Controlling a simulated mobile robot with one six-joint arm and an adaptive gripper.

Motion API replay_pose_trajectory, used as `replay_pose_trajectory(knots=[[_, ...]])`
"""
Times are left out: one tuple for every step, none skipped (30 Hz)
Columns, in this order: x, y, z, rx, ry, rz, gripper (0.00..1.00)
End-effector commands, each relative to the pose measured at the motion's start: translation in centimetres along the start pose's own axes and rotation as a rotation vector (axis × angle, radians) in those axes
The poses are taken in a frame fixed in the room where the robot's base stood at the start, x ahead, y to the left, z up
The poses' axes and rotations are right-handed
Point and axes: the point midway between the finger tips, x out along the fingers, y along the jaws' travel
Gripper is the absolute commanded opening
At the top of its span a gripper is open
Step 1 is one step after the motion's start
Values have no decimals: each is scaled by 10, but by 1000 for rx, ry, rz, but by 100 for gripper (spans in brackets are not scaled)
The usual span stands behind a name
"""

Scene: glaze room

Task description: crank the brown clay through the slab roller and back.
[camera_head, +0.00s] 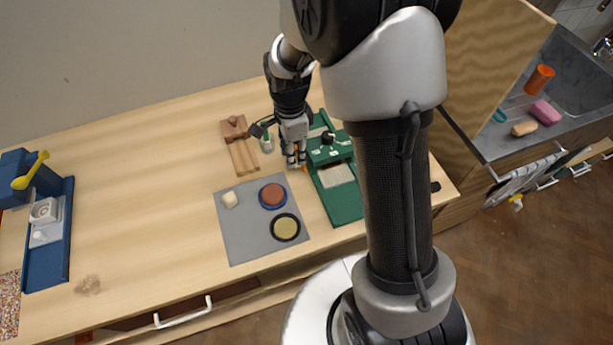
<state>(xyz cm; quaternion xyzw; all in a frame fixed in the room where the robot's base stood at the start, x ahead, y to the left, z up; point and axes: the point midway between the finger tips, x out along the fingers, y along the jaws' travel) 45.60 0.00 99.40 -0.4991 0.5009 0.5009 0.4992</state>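The green slab roller (343,200) stands at the right of the wooden table, with a dark knob on top. A pale rectangular sheet (336,175) lies on its bed; I see no brown clay there. A round reddish-brown piece (272,194) sits in a blue dish on the grey mat; I cannot tell whether it is the clay. My gripper (296,161) points down at the roller's left side, where the crank would be. Small orange parts (305,169) show beside the fingers. Whether the fingers are closed on a handle is too small to tell.
Wooden tools (240,150) and a small jar (266,143) are left of my gripper.

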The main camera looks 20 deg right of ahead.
Motion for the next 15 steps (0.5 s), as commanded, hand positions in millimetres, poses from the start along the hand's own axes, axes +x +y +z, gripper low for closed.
replay_pose_trajectory(knots=[[0, 0, 0, 0, 0, -1, 27], [0, -1, 0, 0, 0, -1, 27], [0, -1, 0, 0, 0, -2, 27], [0, -1, 0, 0, 0, -2, 27], [0, -1, 0, 0, 0, -2, 27], [0, 0, 0, 0, 0, -2, 27], [0, 1, 0, 0, 0, -2, 27], [0, 2, 0, 0, 0, -2, 27], [0, 5, 0, 0, 0, -3, 27], [0, 7, 0, 0, 0, -3, 27], [0, 9, 0, 0, 0, -3, 27], [0, 12, 0, 0, 0, -3, 27], [0, 14, 0, 0, 0, -3, 27], [0, 16, 0, 0, 0, -3, 27], [0, 19, 0, 0, 0, -2, 27]])
